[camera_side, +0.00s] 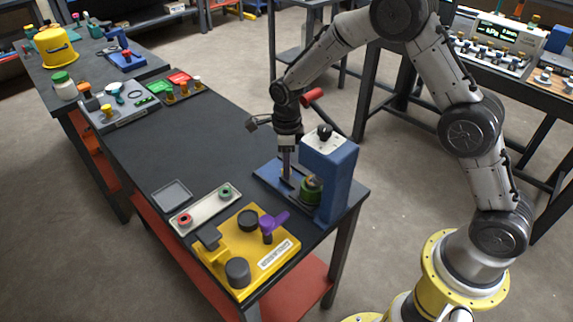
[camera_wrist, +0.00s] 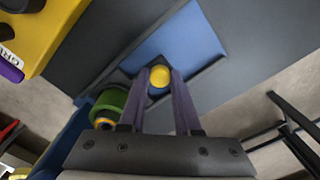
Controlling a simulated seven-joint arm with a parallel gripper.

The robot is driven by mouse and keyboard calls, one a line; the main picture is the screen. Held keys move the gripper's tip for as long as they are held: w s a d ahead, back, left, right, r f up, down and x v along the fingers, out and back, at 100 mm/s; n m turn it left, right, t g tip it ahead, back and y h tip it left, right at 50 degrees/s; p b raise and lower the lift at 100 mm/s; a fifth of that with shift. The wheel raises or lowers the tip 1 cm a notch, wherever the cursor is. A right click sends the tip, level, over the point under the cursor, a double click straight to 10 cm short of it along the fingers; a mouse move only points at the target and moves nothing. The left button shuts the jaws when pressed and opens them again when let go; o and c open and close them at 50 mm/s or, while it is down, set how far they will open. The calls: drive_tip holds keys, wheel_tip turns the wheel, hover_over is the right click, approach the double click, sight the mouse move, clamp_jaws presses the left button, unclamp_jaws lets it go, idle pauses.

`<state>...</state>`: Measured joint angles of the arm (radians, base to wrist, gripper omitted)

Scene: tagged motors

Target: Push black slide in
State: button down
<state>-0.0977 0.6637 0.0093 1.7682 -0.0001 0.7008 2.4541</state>
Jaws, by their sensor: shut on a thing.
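My gripper (camera_side: 287,178) points down over the blue base of a blue station at the table's right end. In the wrist view its two fingers (camera_wrist: 160,88) are shut on a small part with a round yellow top (camera_wrist: 159,76). The side view hides that part. A yellow station (camera_side: 225,262) stands nearer the front, apart from my gripper. It carries a black block (camera_side: 209,238) at its left edge, dark round knobs and a purple handle (camera_side: 274,222). I cannot tell for sure which black part is the slide.
A blue tower (camera_side: 343,180) with a black knob on its white top stands beside my gripper. A green round part (camera_side: 311,190) sits at its foot, close to the fingers (camera_wrist: 108,108). A pale panel (camera_side: 205,210) and a grey tray (camera_side: 171,196) lie left. The table's middle is clear.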

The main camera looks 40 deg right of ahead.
idle(0.3)
drive_tip(key=shift+s, duration=1.2)
drive_tip(key=c, duration=0.6)
unclamp_jaws()
drive_tip(key=shift+w, duration=0.15)
